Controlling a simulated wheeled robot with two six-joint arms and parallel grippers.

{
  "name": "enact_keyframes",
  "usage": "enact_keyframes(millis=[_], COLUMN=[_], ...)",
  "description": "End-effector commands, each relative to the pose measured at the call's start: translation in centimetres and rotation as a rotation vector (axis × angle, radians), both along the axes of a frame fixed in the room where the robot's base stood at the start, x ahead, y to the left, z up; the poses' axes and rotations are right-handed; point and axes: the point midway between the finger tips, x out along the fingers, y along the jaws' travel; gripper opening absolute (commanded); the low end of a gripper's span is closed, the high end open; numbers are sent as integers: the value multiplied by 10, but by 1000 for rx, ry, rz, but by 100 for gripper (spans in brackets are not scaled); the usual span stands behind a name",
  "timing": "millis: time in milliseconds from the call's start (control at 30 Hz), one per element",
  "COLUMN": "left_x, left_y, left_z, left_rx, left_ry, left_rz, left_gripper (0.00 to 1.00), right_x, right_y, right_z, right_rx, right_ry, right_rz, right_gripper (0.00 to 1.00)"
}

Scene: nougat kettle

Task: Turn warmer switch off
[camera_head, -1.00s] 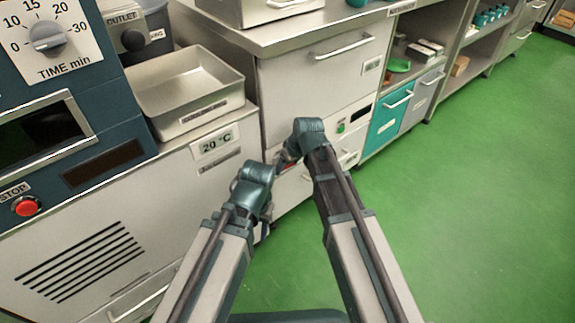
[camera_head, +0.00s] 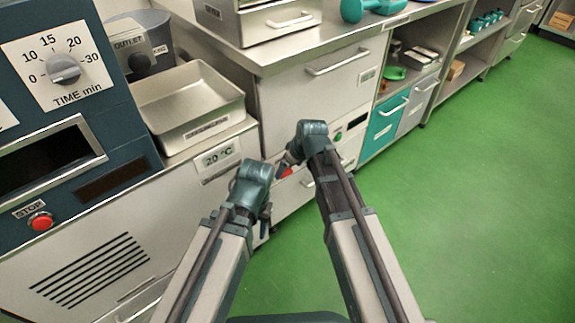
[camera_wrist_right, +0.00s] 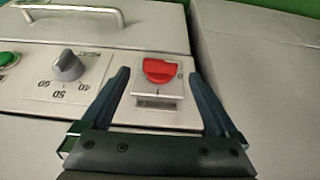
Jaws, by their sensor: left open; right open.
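A red rotary switch (camera_wrist_right: 158,71) sits on a pale square plate on a grey cabinet front in the right wrist view. I take it for the warmer switch, though its label is too blurred to read. In the head view the red switch (camera_head: 285,171) shows partly, beside my right gripper (camera_head: 283,163). In the wrist view my right gripper (camera_wrist_right: 158,80) is open, its fingers on either side of the switch in the picture; I cannot tell whether they touch. My left gripper (camera_head: 266,212) is open and empty, lower and in front of the cabinet.
A grey dial (camera_wrist_right: 67,66) and a green button (camera_wrist_right: 8,59) sit on the same panel, under a drawer handle (camera_wrist_right: 70,12). In the head view a machine with a timer dial (camera_head: 63,69) and red STOP button (camera_head: 41,221) stands left. The green floor (camera_head: 460,200) at right is clear.

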Motion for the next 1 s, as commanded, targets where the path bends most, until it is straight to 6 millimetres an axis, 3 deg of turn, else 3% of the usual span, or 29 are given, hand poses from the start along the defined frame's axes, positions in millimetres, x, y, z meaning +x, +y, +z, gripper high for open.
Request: enact_keyframes(millis=[33,433,1000], left_x=[0,0,0], left_y=[0,2,2], left_z=[17,73,79], left_rx=[0,8,9], left_ry=[0,0,1], left_rz=[-1,10,13], left_gripper=[46,46,46], right_x=[-4,-24,-27], right_y=[-2,-16,-19], right_z=[17,73,79], right_rx=[0,0,0], right_ry=[0,0,0], right_rz=[-1,0,0], right_gripper=[95,95,95])
